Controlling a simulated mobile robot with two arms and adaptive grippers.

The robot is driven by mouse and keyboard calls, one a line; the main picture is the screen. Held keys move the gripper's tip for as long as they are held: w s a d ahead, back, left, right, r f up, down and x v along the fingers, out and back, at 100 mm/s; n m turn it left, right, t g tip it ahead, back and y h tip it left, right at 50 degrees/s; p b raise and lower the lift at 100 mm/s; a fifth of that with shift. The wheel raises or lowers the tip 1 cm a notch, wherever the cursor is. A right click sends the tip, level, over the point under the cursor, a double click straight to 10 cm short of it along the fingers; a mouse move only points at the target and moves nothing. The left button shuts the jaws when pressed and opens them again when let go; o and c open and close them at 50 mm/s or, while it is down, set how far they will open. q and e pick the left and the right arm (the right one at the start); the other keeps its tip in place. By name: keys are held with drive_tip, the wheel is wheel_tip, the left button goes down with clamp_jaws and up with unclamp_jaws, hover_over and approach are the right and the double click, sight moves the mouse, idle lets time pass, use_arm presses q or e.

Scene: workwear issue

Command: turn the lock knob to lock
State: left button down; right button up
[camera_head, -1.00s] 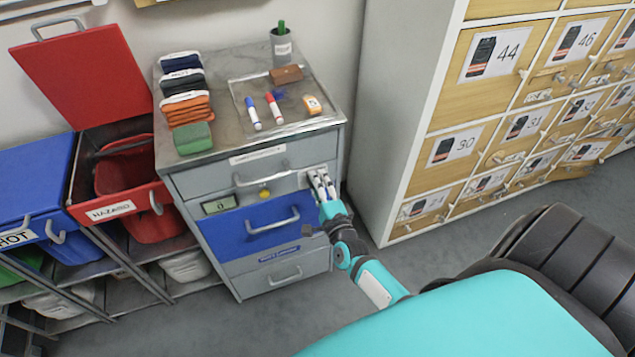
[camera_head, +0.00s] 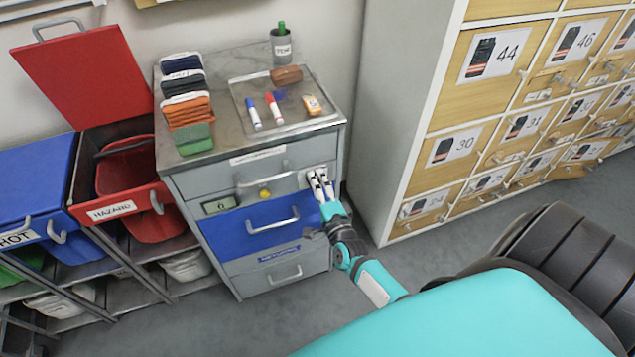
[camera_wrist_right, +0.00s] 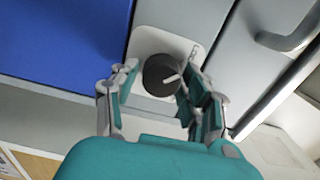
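The lock knob (camera_wrist_right: 161,75) is a round dark knob with a white pointer line, on a white plate (camera_wrist_right: 150,42) on the grey cabinet front. In the head view my right gripper (camera_head: 322,187) is at the cabinet's upper right front and hides the knob. My left gripper is not in view.
Folded clothing (camera_head: 187,108) and a tray (camera_head: 300,118) with markers lie on top. Red bin (camera_head: 125,195) stands left, numbered lockers (camera_head: 455,148) right. Floor between is clear.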

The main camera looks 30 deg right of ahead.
drive_tip(key=shift+o, duration=1.1)
drive_tip(key=v, duration=1.2)
drive_tip(key=s+a+f+n+g+y, duration=0.1)
drive_tip(key=s+a+f+n+g, duration=0.2)
drive_tip(key=f, duration=0.5)
drive_tip(key=s+a+f+n+g+y, duration=0.2)
drive_tip(key=s+f+n, duration=0.25)
drive_tip(key=f, duration=0.45)
drive_tip(key=s+a+f+n+g+y, duration=0.1)
drive_tip(key=s+a+f+n+g, duration=0.15)
drive_tip(key=f+n, duration=0.4)
drive_tip(key=s+f+n+g, duration=0.4)
drive_tip(key=s+f, duration=0.3)
drive_tip(key=s, duration=0.4)
drive_tip(key=s+f+n+g, duration=0.4)
drive_tip(key=s+f, duration=0.4)
drive_tip(key=s, duration=0.4)
drive_tip(key=shift+d+n+g, duration=0.4)
drive_tip(key=shift+d+g, duration=0.05)
drive_tip(key=shift+g, duration=0.1)
